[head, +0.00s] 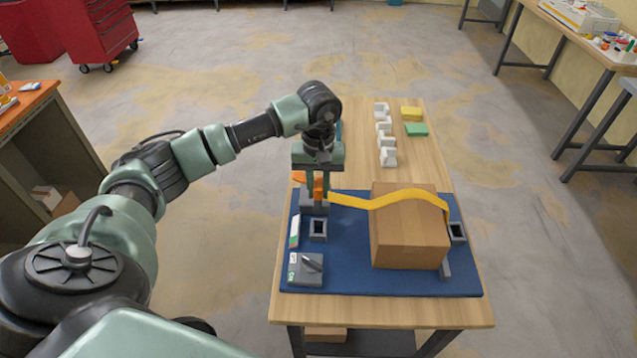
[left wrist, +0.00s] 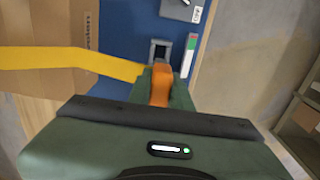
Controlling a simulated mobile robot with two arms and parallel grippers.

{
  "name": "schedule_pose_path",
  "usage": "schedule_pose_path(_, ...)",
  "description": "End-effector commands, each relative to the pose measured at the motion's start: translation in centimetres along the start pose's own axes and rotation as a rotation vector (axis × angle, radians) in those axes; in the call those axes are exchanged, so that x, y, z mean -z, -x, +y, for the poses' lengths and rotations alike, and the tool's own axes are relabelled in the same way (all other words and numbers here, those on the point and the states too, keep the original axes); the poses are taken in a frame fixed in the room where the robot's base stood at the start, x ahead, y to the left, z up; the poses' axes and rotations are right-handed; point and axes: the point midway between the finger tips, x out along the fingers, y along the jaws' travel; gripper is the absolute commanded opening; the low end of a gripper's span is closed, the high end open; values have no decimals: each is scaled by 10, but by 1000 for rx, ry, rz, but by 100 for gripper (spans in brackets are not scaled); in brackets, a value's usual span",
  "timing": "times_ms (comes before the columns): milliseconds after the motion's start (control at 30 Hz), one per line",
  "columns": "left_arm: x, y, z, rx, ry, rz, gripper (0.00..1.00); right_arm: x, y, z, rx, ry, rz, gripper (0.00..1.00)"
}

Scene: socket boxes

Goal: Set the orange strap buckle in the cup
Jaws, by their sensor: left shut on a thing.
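My left gripper (head: 314,200) is shut on the orange strap buckle (left wrist: 161,85) and points down over the left part of the blue mat. Only part of the buckle shows between the fingers. A yellow strap (head: 375,201) runs from the buckle across the top of the cardboard box (head: 409,236) to its right side. The dark grey square cup (head: 318,229) stands on the mat just in front of the gripper, and its opening also shows in the left wrist view (left wrist: 159,50). The buckle appears apart from the cup. My right gripper is not in view.
A second dark square holder (head: 457,232) stands right of the box. A grey block with a lever (head: 306,268) and a white-green item (head: 294,231) lie on the blue mat (head: 350,282). White holders (head: 385,135), a yellow block (head: 411,113) and a green block (head: 416,130) lie farther back.

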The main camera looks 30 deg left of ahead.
Motion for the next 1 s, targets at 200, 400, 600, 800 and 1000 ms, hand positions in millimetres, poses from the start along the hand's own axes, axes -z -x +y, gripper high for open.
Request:
schedule_pose_path(200,0,-25,1,-1,-1,0,0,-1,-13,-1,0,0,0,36)
schedule_pose_path(400,0,-45,1,-1,-1,-1,0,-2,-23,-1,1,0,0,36)
schedule_pose_path(600,0,-63,1,-1,-1,0,0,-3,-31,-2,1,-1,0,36)
schedule_pose_path(800,0,-74,1,-2,-1,0,0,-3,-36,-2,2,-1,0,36)
schedule_pose_path(1000,0,-78,1,-1,-1,0,0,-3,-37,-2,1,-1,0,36)
